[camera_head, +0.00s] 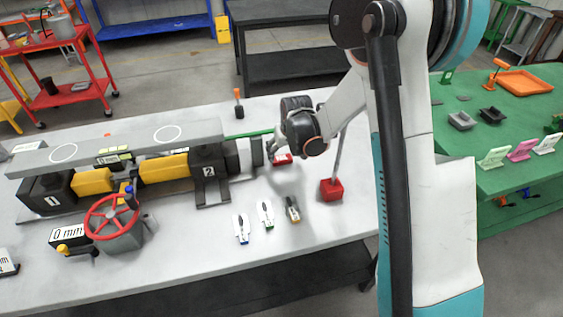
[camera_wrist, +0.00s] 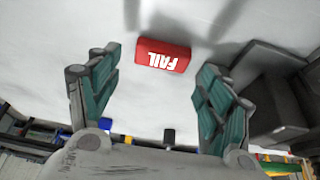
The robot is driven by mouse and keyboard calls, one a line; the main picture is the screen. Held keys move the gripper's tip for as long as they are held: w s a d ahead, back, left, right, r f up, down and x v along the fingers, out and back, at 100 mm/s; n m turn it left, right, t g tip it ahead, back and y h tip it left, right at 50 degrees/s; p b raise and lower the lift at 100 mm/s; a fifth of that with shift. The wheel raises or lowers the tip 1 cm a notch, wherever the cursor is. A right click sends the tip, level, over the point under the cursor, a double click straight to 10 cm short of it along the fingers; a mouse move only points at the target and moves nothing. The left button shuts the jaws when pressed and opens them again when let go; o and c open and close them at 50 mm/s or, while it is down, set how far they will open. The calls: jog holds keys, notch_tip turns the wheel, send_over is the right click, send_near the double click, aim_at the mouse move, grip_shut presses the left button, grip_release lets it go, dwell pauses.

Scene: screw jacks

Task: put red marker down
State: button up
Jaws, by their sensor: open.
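The red marker (camera_wrist: 162,55) is a small red block with white FAIL lettering, upside down in the wrist view. It lies on the light grey table beyond my fingertips, between their lines. In the head view the red marker (camera_head: 283,159) shows just under my gripper (camera_head: 274,147), partly hidden by it. My gripper is open; in the wrist view its two teal-padded fingers (camera_wrist: 158,72) stand wide apart with nothing between them. The marker looks apart from both fingers.
Jack 2 (camera_head: 209,172) stands close left of my gripper. A red block with a grey rod (camera_head: 332,189) is to the right. Several small tools, including one with a green end (camera_head: 265,214), lie in front. A red handwheel (camera_head: 111,216) is at left.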

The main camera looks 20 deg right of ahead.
aim_at(282, 157)
jog(key=b+x, duration=0.2)
jog(key=x, duration=0.3)
jog(key=shift+s+a+f, duration=0.1)
jog(key=shift+a+f, duration=0.05)
jog(key=c, duration=0.9)
jog(key=shift+r, duration=0.2)
jog(key=shift+r+p, duration=0.3)
jog(key=shift+r, duration=0.3)
notch_tip(282, 157, up, 2)
jog(key=shift+r+p, duration=0.15)
jog(key=shift+p, duration=0.45)
jog(key=s+p, duration=0.2)
jog(key=s, duration=1.5)
jog(key=shift+s, duration=0.2)
jog(key=shift+r, duration=0.2)
jog(key=shift+w+r, duration=0.15)
jog(key=shift+r, duration=0.7)
jog(key=shift+w+r, duration=0.15)
jog(key=shift+r, duration=0.7)
